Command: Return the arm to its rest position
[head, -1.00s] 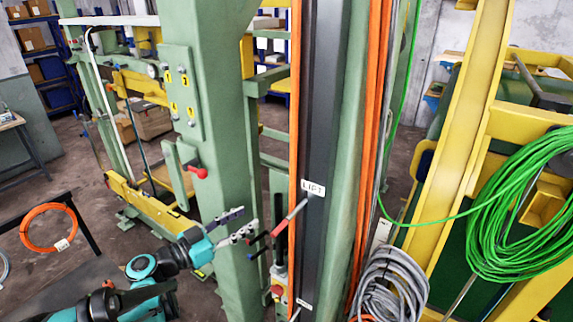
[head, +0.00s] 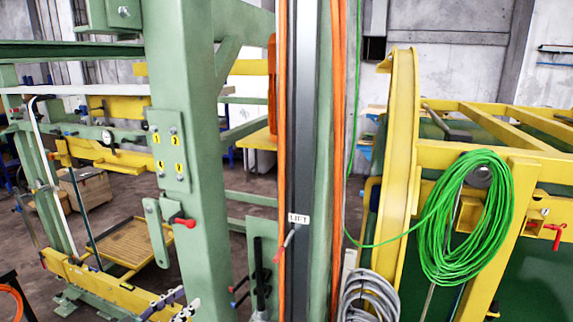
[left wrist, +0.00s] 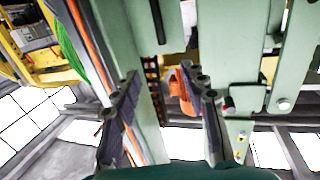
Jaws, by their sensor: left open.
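My left gripper (head: 180,306) shows only by its dark, studded fingers at the bottom edge of the head view. It is left of the lift column and low in front of the green post (head: 190,110). In the left wrist view the two fingers (left wrist: 165,88) stand wide apart with nothing between them. Behind them are green beams and an orange part (left wrist: 182,95). The rest of my left arm is out of the head view. My right gripper is in neither view.
A column labelled LIFT (head: 298,218) carries a lever (head: 284,245). A red-handled lever (head: 182,222) sticks out from the green post. A green cable coil (head: 465,215) hangs at right, and a grey coil (head: 368,296) lies lower. A yellow frame (head: 400,150) stands at right.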

